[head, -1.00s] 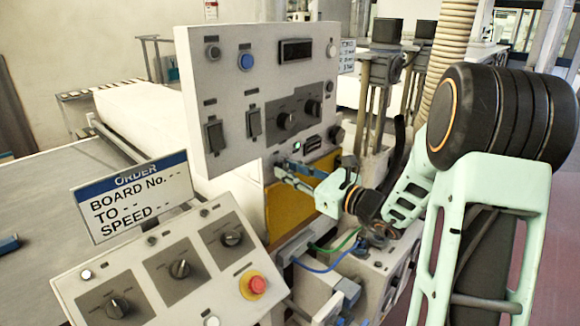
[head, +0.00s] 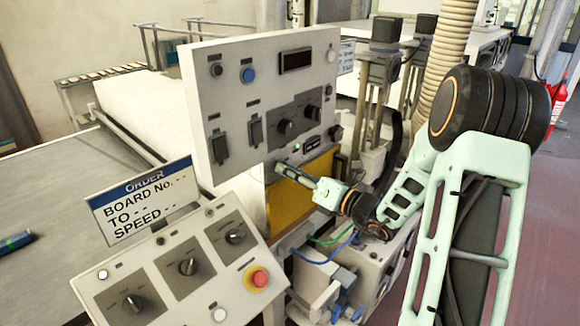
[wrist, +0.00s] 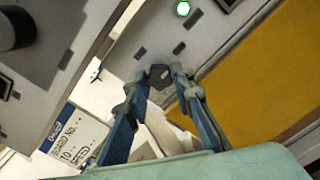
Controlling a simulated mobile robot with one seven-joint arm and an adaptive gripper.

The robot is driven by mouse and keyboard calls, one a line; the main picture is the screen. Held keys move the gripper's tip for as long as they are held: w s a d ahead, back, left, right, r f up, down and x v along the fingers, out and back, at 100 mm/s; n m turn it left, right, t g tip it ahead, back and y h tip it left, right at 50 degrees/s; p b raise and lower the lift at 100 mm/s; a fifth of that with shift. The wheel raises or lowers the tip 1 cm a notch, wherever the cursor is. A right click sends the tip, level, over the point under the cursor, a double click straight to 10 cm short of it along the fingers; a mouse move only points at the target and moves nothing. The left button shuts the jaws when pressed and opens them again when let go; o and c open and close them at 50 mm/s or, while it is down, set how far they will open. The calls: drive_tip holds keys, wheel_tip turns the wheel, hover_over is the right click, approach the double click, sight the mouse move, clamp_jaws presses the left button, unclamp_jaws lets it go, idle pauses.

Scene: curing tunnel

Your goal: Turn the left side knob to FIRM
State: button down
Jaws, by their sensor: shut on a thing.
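My gripper (wrist: 158,74) is shut on a small dark knob (wrist: 159,78) in the wrist view. The knob sits on a pale panel (wrist: 122,62) beside a yellow plate, with dark label marks next to it. I cannot read those marks or the knob's setting. In the head view my gripper (head: 277,168) reaches the pale strip just above the yellow plate (head: 294,203), under the upright control panel. Its fingers look nearly edge-on there and hide the knob.
The upright panel (head: 205,110) overhangs my gripper's left side. A sloped console (head: 165,245) with three knobs and a red button (head: 256,279) stands in front. An order sign (head: 140,198) shows blank entries. Green and blue cables (head: 325,266) hang below my wrist.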

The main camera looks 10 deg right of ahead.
drive_tip(key=shift+m, duration=0.3)
drive_tip(key=c, duration=1.7)
unclamp_jaws()
drive_tip(key=shift+o, duration=0.2)
drive_tip(key=v, duration=1.2)
